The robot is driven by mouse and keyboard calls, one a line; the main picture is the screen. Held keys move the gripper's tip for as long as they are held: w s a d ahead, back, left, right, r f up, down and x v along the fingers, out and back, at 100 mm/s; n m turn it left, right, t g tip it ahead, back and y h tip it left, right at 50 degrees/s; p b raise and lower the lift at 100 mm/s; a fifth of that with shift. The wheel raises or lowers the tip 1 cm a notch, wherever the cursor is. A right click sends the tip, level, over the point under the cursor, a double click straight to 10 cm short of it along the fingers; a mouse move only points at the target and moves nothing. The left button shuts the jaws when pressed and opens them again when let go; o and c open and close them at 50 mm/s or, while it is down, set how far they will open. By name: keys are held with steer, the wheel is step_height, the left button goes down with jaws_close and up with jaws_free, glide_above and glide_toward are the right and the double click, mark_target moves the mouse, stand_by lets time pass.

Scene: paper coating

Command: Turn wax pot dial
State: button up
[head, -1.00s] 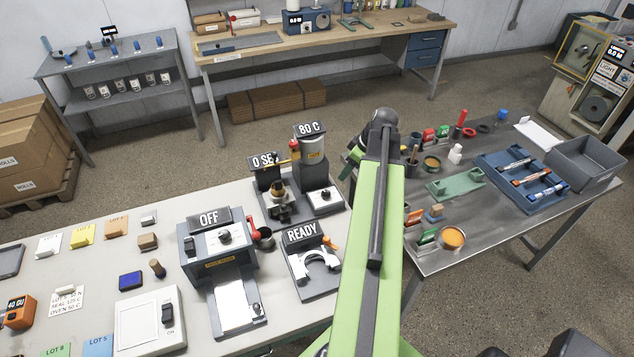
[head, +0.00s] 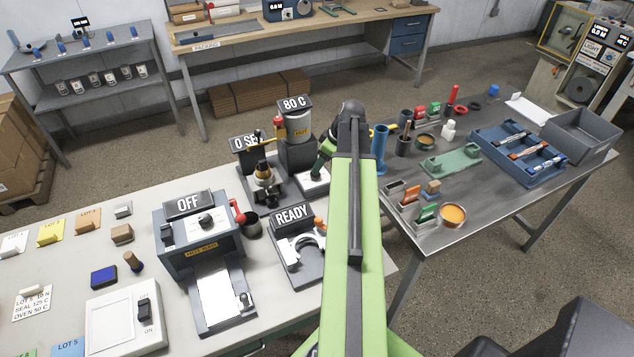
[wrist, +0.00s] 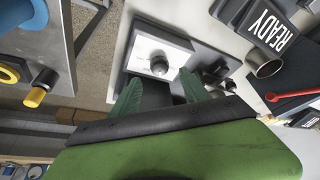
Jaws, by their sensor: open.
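The wax pot (head: 298,128) is a silver cylinder on a dark base with an "80 C" sign (head: 294,104) on top. Its white dial plate (head: 312,184) sits at the front of the base, partly hidden by my arm. In the wrist view the dial (wrist: 160,64) is a grey round knob standing on the white plate (wrist: 148,46). My gripper (wrist: 161,92) is open, its two green fingers pointing at the plate, with the knob ahead of and between their tips. I cannot tell whether they touch it. In the head view my gripper (head: 323,160) shows only partly beside the arm.
The "0 SE" device (head: 262,178) stands close left of the pot. A steel table (head: 440,190) with tools lies to the right.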

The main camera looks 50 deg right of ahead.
steer(key=b+x, duration=0.4)
steer(key=x, duration=0.1)
steer(key=shift+w+f, duration=0.1)
steer(key=shift+f, duration=0.3)
steer(key=shift+r, duration=0.1)
jaws_close()
